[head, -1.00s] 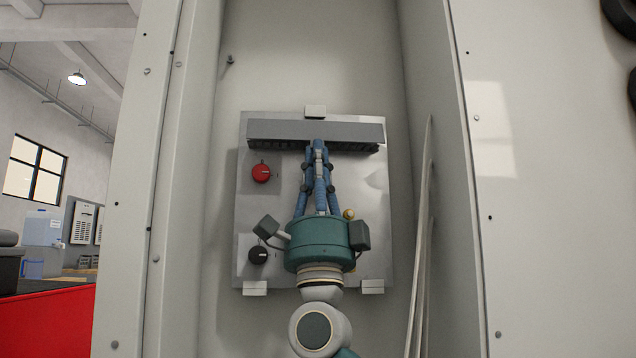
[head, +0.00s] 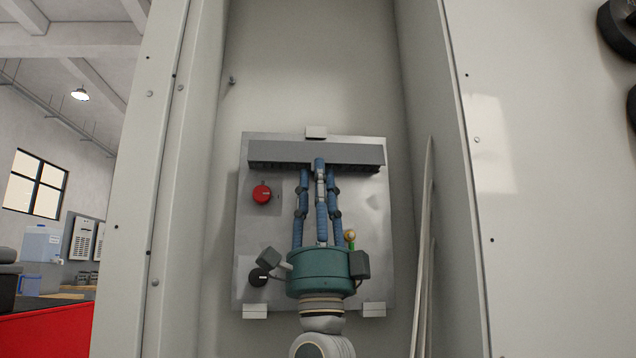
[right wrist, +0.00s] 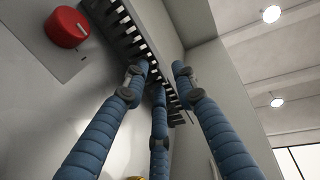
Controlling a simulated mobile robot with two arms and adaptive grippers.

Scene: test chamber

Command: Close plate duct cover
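The duct (head: 360,168) is a grey horizontal bar near the top of a metal plate (head: 370,220), with dark slots along its underside. A plain grey cover face (head: 275,152) spans its front; whether it is fully seated I cannot tell. In the right wrist view the slotted duct (right wrist: 128,32) runs diagonally above the fingers. My right gripper (head: 319,172) has three blue fingers pointing up, tips at the lower edge of the duct's middle. Its fingertips (right wrist: 158,82) are apart with nothing held between them; contact with the duct is unclear. My left gripper is out of view.
A red knob (head: 262,193) and a black knob (head: 258,277) sit on the plate's left side. A small yellow knob (head: 349,235) is beside my gripper. Cabinet walls enclose both sides, and thin panels (head: 424,250) lean at the right.

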